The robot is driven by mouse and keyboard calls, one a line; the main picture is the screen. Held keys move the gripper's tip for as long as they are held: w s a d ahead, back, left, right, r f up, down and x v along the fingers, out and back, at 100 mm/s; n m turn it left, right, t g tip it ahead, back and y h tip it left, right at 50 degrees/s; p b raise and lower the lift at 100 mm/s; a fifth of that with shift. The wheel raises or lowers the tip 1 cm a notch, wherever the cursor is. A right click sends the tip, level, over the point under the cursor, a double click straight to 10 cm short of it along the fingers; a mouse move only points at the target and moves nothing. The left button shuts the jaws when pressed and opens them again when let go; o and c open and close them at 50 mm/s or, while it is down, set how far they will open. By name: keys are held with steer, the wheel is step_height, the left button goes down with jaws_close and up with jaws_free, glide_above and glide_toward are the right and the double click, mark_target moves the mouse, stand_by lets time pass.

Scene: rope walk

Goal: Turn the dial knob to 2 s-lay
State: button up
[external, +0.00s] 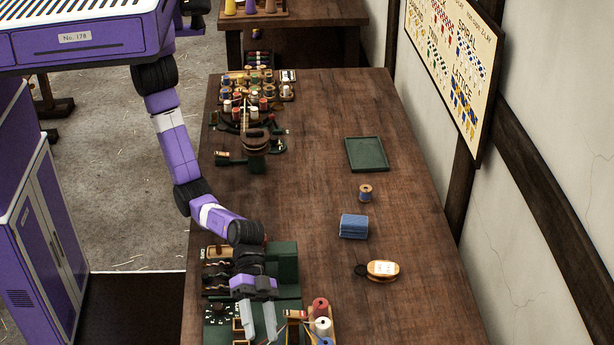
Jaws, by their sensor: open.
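A green machine (285,262) stands at the near left of the wooden bench. A black panel with small white marks (217,313) is at its front left, and looks like the dial plate. The dial knob itself is too small or hidden to make out, and I cannot read its setting. My gripper (259,328) points down over the machine, just right of the black panel. Its two pale fingers are apart with nothing seen between them. I cannot tell whether they touch anything.
Red and white spools (321,308) stand close right of my gripper. Several spools (250,95) crowd the far left. The middle is clear.

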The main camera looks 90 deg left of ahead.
steer(key=s+a+f+y+p, duration=0.1)
steer(key=s+f+y, duration=0.1)
steer(key=s, duration=0.5)
steer(key=n+t+y+p, duration=0.2)
steer(key=n+y+p, duration=0.2)
steer(key=y, duration=0.6)
glide_toward(217, 306)
steer(key=f, duration=0.2)
steer(key=shift+w+x, duration=0.15)
steer(key=shift+x, duration=1.55)
steer(key=shift+w+x, duration=0.1)
steer(key=shift+x, duration=1.55)
steer(key=shift+d+r, duration=0.1)
steer(key=shift+d, duration=0.05)
jaws_close()
